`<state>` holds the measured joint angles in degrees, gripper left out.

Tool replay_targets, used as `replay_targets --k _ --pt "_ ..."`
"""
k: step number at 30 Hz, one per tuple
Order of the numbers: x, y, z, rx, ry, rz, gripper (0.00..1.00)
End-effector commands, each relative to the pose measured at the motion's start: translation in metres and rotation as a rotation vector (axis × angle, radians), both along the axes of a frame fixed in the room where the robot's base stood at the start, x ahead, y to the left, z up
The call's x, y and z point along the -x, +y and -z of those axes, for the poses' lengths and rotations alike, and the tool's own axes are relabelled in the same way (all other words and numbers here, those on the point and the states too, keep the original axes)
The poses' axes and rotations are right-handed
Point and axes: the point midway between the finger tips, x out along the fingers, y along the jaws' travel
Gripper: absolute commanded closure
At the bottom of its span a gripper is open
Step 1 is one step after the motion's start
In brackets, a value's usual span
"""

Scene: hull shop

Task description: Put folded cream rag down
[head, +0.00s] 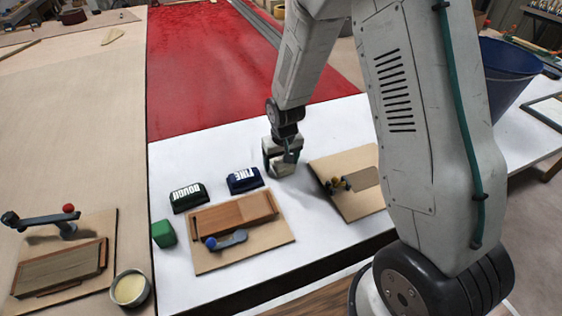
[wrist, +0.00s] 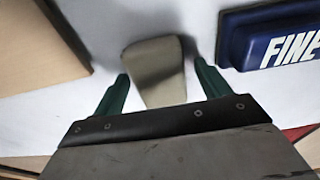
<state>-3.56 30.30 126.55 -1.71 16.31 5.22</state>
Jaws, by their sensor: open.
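The folded cream rag (wrist: 157,70) shows in the wrist view as a greyish-cream wedge lying on the white surface. My gripper (wrist: 153,88) has its two green fingers apart, one on each side of the rag's near part. I see no clear contact between the fingers and the rag. In the head view my gripper (head: 281,172) points down at the white table, between the blue FINE block and a right-hand board. The rag is hard to make out there, as the gripper covers that spot.
A board (head: 352,198) with a small fixture lies to the right. Another board (head: 240,246) with a wooden block lies in front. White table behind the gripper is clear.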

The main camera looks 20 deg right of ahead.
Motion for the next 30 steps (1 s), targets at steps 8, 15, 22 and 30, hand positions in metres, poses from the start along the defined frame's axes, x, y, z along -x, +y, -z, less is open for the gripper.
replay_targets --k 8,15,22,30 --pt "0.005 0.0 -0.05 -0.001 -0.007 0.0 0.24" --pt "0.011 0.001 -0.097 -0.001 -0.004 0.0 0.24" --pt "0.014 0.001 -0.116 0.0 -0.002 0.0 0.24" --pt "0.029 -0.003 -0.146 0.0 -0.007 0.002 0.24"
